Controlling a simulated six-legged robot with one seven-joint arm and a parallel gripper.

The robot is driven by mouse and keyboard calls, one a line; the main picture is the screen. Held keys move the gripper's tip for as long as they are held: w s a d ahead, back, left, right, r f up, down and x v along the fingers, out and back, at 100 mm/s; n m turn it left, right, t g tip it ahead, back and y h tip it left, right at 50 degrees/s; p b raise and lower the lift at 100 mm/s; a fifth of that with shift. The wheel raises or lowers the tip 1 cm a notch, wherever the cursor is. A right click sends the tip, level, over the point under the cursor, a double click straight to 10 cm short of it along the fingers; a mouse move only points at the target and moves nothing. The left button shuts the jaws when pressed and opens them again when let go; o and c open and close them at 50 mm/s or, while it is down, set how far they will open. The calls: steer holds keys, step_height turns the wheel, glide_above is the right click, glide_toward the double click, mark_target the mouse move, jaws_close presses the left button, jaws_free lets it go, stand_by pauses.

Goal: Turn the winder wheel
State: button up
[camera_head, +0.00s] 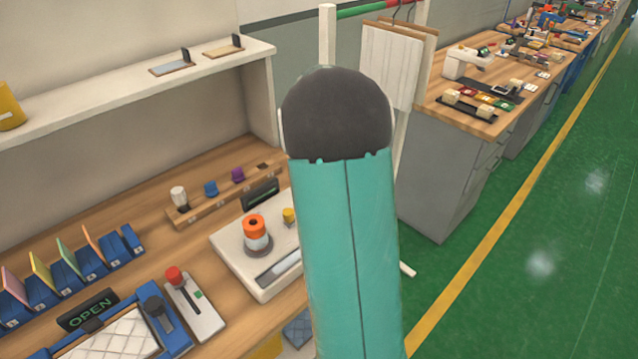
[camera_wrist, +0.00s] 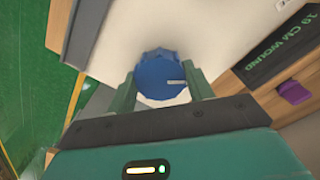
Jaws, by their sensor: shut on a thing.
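The winder wheel is a blue, ridged knob (camera_wrist: 158,72) with a pale mark on its right side, seen in the wrist view. My gripper (camera_wrist: 163,84) has its two green fingers on either side of the wheel and is shut on it. In the head view, my green arm hides the wheel and gripper. The white winder base (camera_head: 229,244) stands on the wooden bench, with an orange-topped spool (camera_head: 255,229) and a small yellow knob (camera_head: 289,215) on it. A dark display (camera_wrist: 287,47) with green text ending in "CM WOUND" shows upside down in the wrist view.
A wooden strip (camera_head: 190,215) with white, blue and purple spools stands behind the winder. A shelf (camera_head: 130,85) runs above. Another bench (camera_head: 437,175) stands across green floor.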

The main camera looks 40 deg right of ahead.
steer(key=m, duration=0.4)
steer(key=shift+w+m, duration=0.1)
steer(key=shift+m, duration=0.2)
steer(key=m, duration=1)
steer(key=shift+w, duration=0.1)
steer(key=m, duration=0.4)
steer(key=shift+m, duration=0.4)
steer(key=o, duration=1)
steer(key=shift+c, duration=0.2)
